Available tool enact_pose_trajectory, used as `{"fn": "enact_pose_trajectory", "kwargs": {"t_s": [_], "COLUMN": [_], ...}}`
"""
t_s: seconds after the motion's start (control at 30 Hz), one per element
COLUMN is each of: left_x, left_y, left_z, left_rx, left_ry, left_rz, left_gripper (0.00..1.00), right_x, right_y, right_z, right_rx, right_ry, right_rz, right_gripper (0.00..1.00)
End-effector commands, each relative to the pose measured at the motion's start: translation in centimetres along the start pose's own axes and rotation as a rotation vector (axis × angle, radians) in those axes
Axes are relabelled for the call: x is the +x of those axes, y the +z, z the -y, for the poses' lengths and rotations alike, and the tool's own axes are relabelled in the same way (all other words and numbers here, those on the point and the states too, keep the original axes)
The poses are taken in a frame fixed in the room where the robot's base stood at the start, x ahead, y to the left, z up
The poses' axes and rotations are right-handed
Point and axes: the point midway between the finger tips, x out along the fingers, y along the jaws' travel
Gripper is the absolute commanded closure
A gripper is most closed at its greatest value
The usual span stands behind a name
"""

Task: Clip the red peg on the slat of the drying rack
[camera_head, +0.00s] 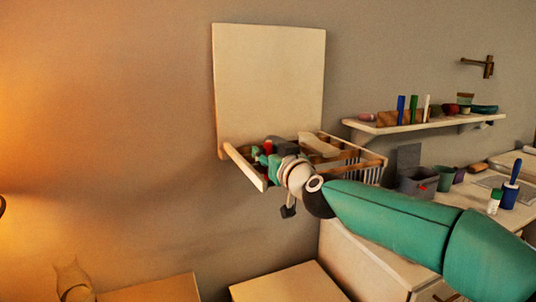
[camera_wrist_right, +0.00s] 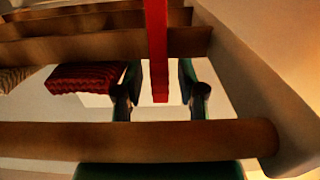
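The wooden drying rack (camera_head: 245,166) is folded out from the wall in the head view. Its slats (camera_wrist_right: 140,138) cross the right wrist view, one of them close in front of my right gripper. A long red bar that looks like the red peg (camera_wrist_right: 158,50) comes down from the top edge between the two fingers of my right gripper (camera_wrist_right: 160,88). The fingers stand apart, with narrow gaps seen beside the red bar. In the head view my right gripper (camera_head: 282,150) is at the rack, its fingers partly hidden. My left gripper is not in view.
A dark red knitted cloth (camera_wrist_right: 86,82) hangs left of the fingers. A pale cloth (camera_head: 320,146) lies over the rack. The wall left of the rack is clear.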

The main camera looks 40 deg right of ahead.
Motion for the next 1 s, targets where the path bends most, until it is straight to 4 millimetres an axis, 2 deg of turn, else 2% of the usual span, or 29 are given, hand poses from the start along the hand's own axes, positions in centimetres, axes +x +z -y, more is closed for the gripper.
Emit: {"fn": "enact_pose_trajectory", "kwargs": {"t_s": [0.3, 0.47, 0.9, 1.0], "left_x": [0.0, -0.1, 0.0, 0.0], "left_y": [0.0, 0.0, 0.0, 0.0], "left_z": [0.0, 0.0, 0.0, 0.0], "left_rx": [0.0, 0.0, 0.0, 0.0], "left_ry": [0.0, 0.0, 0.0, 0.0], "left_rz": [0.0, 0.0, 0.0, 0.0], "left_gripper": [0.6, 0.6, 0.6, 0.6], "right_x": [-0.1, -1.2, -9.4, -10.7], "right_y": [0.0, -0.1, 0.0, 0.0], "right_z": [0.0, 0.0, 0.0, 0.0], "right_rx": [0.0, 0.0, 0.001, 0.001], "right_ry": [0.0, -0.001, -0.001, -0.001], "right_rz": [0.0, -0.001, -0.003, -0.002], "right_gripper": [0.56, 0.56, 0.56, 0.56]}}
